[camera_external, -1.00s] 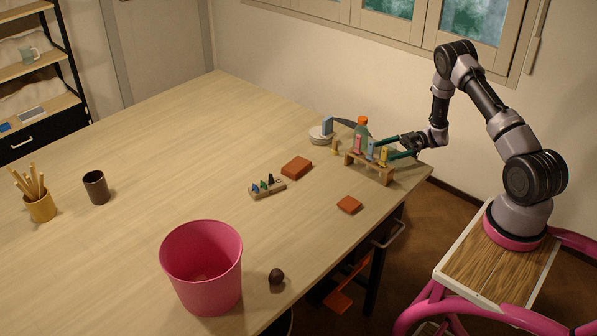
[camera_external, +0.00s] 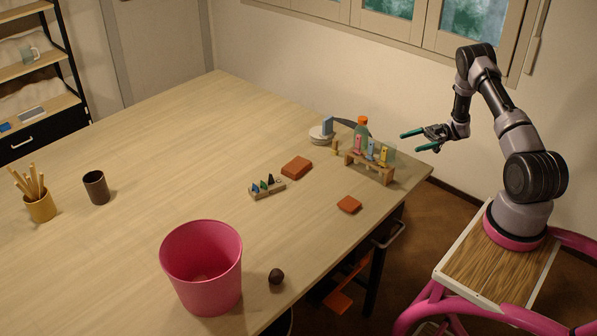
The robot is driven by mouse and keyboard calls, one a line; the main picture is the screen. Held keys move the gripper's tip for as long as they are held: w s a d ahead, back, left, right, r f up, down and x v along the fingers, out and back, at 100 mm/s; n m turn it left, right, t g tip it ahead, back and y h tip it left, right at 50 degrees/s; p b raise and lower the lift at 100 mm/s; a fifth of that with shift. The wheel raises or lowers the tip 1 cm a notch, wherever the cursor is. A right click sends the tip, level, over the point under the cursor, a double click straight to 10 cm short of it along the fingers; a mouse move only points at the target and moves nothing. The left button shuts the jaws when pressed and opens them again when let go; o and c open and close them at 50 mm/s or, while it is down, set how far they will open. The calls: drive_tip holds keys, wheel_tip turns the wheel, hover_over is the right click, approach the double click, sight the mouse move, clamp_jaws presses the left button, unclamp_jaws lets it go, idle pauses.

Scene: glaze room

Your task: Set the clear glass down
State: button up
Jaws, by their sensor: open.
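A clear glass (camera_external: 389,153) shows faintly at the right end of the wooden rack (camera_external: 369,171), near the table's far right edge. It looks upright; its lower part is hidden by the rack, so I cannot tell exactly how it meets the table. My gripper (camera_external: 410,143) has green fingers, spread apart with nothing between them. It is to the right of the glass and a little above it, apart from it, close to the table's right edge.
The rack holds several coloured tubes. Behind it stands a bottle with an orange cap (camera_external: 361,131). White discs (camera_external: 320,136), a terracotta block (camera_external: 297,166) and a flat orange tile (camera_external: 349,204) lie nearby. A pink bin (camera_external: 203,270) stands at the front.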

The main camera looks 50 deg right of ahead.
drive_tip(key=s+a+r+n+g+h, duration=0.35)
drive_tip(key=a+r+n, duration=0.55)
drive_tip(key=r+n, duration=0.4)
drive_tip(key=s+a+r+n+g+h, duration=0.4)
drive_tip(key=a+r+n, duration=0.5)
drive_tip(key=r+n, duration=0.45)
drive_tip(key=s+a+r+n+t+h, duration=0.3)
drive_tip(key=s+n, duration=0.3)
drive_tip(key=n, duration=0.8)
drive_tip(key=s+a+r+n+t+h, duration=0.4)
drive_tip(key=s+a+r+n, duration=0.1)
drive_tip(key=n, duration=0.9)
drive_tip(key=shift+s+a+r+t, duration=0.2)
drive_tip(key=shift+s+r+t, duration=0.15)
drive_tip(key=shift+s+r, duration=0.55)
